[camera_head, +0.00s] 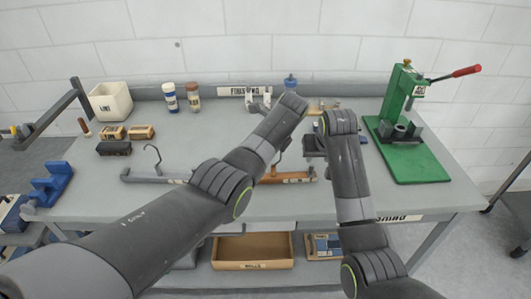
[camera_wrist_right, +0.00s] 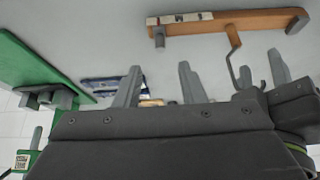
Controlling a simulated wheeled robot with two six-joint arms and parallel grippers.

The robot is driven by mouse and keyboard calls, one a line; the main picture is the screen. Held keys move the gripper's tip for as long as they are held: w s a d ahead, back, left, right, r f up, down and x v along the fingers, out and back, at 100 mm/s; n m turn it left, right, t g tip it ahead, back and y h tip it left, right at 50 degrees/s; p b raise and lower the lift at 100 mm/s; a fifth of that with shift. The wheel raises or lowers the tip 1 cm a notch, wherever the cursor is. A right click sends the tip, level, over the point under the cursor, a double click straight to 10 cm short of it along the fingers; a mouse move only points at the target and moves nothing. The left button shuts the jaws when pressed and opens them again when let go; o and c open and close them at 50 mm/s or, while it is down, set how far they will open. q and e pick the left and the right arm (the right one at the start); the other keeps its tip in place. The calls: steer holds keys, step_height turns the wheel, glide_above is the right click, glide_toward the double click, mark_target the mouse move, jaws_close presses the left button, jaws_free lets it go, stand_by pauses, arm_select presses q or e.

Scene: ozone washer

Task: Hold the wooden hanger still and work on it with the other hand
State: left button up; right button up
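The brown wooden hanger (camera_head: 298,177) lies flat on the grey bench, partly behind my left arm in the head view. It also shows at the top of the right wrist view (camera_wrist_right: 230,25), with its metal hook pointing down the picture. My right gripper (camera_head: 312,146) is on the bench side beyond the hanger; in the wrist view its fingers (camera_wrist_right: 158,87) stand apart with nothing between them, clear of the hanger. My left gripper (camera_wrist_right: 262,74) has fingers apart beside the hook; whether they touch it cannot be told. It is hidden by its arm in the head view.
A grey hanger (camera_head: 148,178) lies to the left. The green press (camera_head: 408,160) with a red handle stands at right. Small bottles (camera_head: 170,98), a white bin (camera_head: 110,101) and small boxes (camera_head: 140,132) stand at the back left. A wooden drawer (camera_head: 252,250) sits below.

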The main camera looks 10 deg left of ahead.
arm_select(q)
jaws_close()
arm_select(e)
steer(key=shift+c, duration=0.4)
